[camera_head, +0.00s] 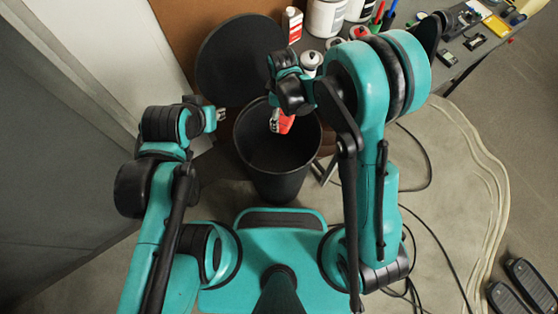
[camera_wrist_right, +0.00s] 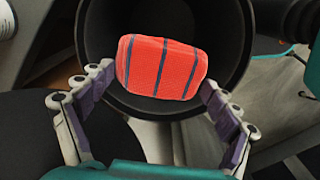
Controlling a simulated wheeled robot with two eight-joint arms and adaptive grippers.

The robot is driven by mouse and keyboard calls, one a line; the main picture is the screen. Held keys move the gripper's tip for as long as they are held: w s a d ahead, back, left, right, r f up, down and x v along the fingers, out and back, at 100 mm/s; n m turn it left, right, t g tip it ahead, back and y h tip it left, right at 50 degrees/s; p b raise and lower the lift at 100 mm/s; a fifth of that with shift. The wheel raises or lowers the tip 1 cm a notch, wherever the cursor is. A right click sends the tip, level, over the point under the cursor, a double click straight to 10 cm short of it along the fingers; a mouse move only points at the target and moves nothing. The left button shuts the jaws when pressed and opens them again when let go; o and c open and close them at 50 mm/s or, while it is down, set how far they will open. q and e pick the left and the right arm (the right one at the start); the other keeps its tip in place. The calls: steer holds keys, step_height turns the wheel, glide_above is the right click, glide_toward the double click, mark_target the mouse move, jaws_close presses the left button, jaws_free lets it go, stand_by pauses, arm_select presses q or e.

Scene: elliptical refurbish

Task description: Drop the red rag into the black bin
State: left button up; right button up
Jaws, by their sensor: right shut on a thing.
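The red rag (camera_wrist_right: 160,68) has dark stripes and shows between the two fingers of my right gripper (camera_wrist_right: 162,88) in the right wrist view. My right gripper is shut on it. In the head view the rag (camera_head: 285,122) hangs over the open mouth of the black bin (camera_head: 272,180), near its far rim. The bin is upright and its inside looks dark. The bin's wall (camera_wrist_right: 240,50) surrounds the rag in the right wrist view. My left gripper (camera_head: 221,114) is left of the bin, apart from it; its finger opening is too small to judge.
A round black lid (camera_head: 238,62) leans behind the bin. A workbench (camera_head: 455,70) with bottles, a white container (camera_head: 325,17) and tools stands at the back right. Black cables (camera_head: 430,165) lie on the floor to the right. Dark pedals (camera_head: 530,285) are at the lower right.

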step_height(320, 180, down, 4)
steer(key=shift+r+b, duration=0.15)
steer(key=shift+b, duration=0.85)
steer(key=o, duration=0.9)
steer(key=shift+r, duration=0.1)
step_height(320, 180, up, 12)
steer(key=shift+f, duration=0.1)
